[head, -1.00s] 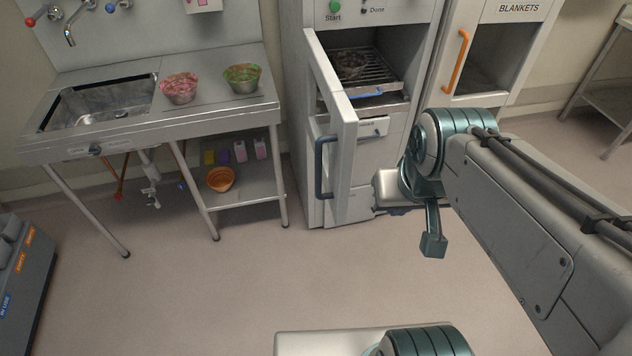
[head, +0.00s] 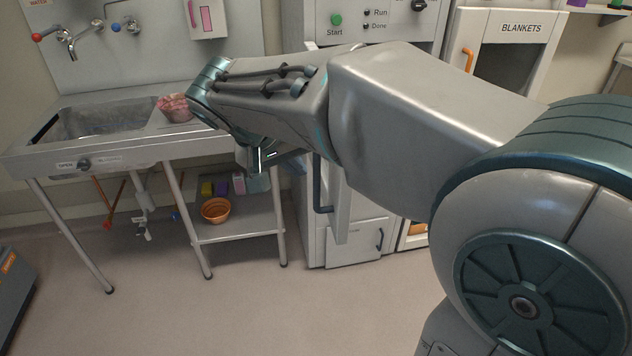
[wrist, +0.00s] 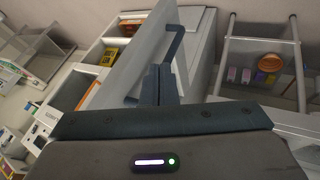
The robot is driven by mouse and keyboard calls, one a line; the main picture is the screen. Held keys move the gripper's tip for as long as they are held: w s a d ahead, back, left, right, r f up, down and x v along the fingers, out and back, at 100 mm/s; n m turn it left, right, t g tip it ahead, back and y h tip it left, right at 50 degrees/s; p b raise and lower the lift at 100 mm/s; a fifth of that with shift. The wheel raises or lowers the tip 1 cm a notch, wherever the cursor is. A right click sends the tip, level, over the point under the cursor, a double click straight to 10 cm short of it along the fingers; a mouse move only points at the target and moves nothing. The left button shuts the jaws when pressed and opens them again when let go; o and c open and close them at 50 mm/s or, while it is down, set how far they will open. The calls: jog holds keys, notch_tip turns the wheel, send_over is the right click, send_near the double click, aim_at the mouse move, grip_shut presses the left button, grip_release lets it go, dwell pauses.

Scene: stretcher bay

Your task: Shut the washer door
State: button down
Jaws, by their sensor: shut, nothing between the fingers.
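The washer (head: 312,228) stands behind my arm, with the green Start button on its panel. Its pale door (head: 342,220) stands open, swung out toward me; my arm hides the upper part of it and the washer's opening. The door also shows in the wrist view (wrist: 125,62), slanting across the middle. Its dark bar handle (head: 320,188) is partly hidden by my arm, and in the wrist view the handle (wrist: 174,44) passes behind my fingers. My gripper (wrist: 159,75) is shut and empty, close to the handle side of the door. I cannot tell whether it touches.
A steel sink bench (head: 100,150) stands to the left, with a pink-filled bowl (head: 174,108) on top and an orange bowl (head: 215,210) on its lower shelf. A blankets cabinet (head: 505,55) is at the right. The floor in front is clear.

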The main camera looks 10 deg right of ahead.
jog(key=w+a, duration=0.1)
send_near(338, 188)
notch_tip(338, 188, down, 4)
jog(key=w, duration=0.1)
jog(key=shift+w+d+h, duration=0.15)
jog(key=shift+d+h, duration=0.15)
jog(key=shift+d, duration=0.6)
